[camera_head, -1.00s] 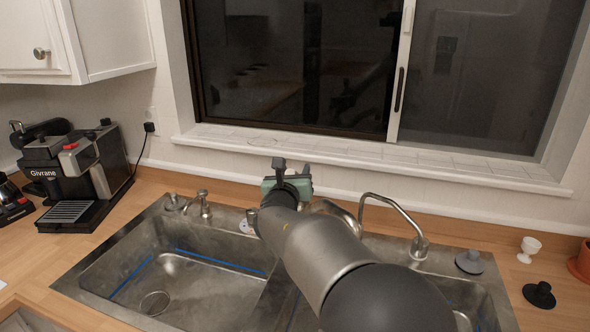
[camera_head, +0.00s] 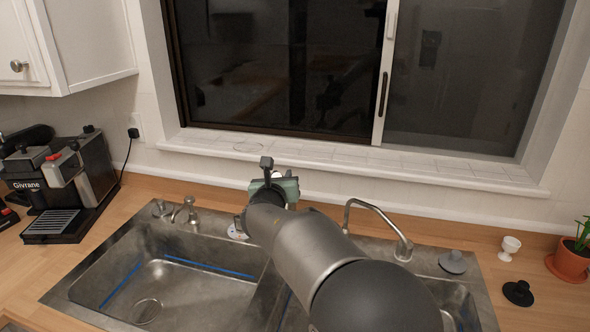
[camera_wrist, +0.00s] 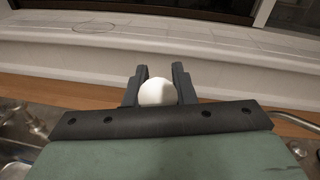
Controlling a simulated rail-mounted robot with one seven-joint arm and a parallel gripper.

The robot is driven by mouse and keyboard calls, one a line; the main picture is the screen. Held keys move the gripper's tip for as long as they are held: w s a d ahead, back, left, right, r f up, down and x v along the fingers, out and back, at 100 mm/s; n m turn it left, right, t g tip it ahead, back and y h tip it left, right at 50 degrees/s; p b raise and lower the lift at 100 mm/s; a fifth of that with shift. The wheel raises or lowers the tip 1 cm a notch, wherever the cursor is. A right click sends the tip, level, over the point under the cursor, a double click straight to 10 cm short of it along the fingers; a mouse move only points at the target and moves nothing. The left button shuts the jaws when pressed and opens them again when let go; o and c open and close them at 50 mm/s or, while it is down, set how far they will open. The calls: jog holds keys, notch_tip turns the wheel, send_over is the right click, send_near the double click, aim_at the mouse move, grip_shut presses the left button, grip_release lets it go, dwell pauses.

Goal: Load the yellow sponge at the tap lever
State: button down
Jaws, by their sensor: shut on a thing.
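My gripper (camera_head: 277,173) is raised above the back rim of the sink, in front of the window sill. In the wrist view its dark fingers (camera_wrist: 160,76) are shut on a smooth, round white thing (camera_wrist: 157,92); it looks like an egg or ball. I see no yellow sponge in either view. A curved metal faucet (camera_head: 375,208) stands behind the right basin, its base right of my arm. A small tap (camera_head: 190,210) stands at the back left of the sink. I cannot make out which part is the tap lever.
A double metal sink (camera_head: 95,262) lies below my arm, which covers its middle. A coffee machine (camera_head: 62,180) stands left. A grey stopper (camera_head: 453,262), white egg cup (camera_head: 509,247), black stopper (camera_head: 518,293) and potted plant (camera_head: 570,262) are at right. The window sill (camera_head: 350,160) juts out behind.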

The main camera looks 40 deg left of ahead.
jog(key=c, duration=1.2)
grip_release()
jog(key=b+v, duration=0.4)
jog(key=v, duration=1.3)
jog(key=shift+s+d+b, duration=0.15)
jog(key=shift+d+b, duration=0.05)
jog(key=shift+b, duration=0.2)
